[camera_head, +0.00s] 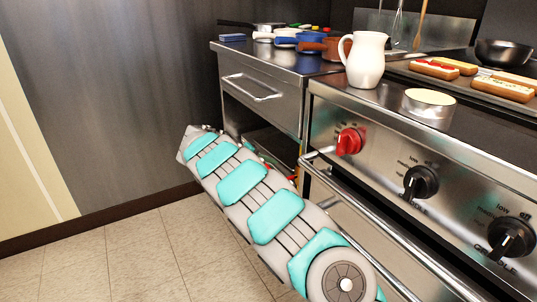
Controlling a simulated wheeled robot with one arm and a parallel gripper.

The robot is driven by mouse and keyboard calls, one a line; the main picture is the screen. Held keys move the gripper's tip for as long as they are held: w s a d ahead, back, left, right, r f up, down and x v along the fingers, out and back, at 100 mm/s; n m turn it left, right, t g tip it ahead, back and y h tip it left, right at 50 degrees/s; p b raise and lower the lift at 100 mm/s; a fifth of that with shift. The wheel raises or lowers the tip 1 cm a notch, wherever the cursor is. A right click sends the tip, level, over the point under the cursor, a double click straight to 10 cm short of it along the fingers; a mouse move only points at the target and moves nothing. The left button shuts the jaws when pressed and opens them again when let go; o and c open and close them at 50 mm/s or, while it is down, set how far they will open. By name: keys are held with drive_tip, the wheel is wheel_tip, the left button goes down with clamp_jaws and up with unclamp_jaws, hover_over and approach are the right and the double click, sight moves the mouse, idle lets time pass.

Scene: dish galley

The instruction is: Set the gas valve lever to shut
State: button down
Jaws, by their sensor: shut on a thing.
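I cannot make out a gas valve lever for certain. Small bits of red and yellow (292,178) show low in the open space under the counter, just behind my arm. They are too small and too covered to name or to tell how they are set. My arm runs from the lower right up to the left, across the front of this space, and hides much of it. My gripper is not in view.
The stove front (385,165) carries a red knob (350,141) and black knobs (420,182). A long oven handle (365,235) sticks out close to my arm. A white pitcher (366,62) and a round tin (428,106) stand above. The tiled floor (130,255) at left is clear.

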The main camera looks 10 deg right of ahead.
drive_tip(key=shift+f+g+p, duration=0.3)
drive_tip(key=shift+f, duration=0.25)
drive_tip(key=c, duration=0.8)
unclamp_jaws()
drive_tip(key=shift+c, duration=0.2)
drive_tip(key=v, duration=0.7)
drive_tip(key=shift+s+a, duration=0.15)
drive_tip(key=shift+a, duration=0.25)
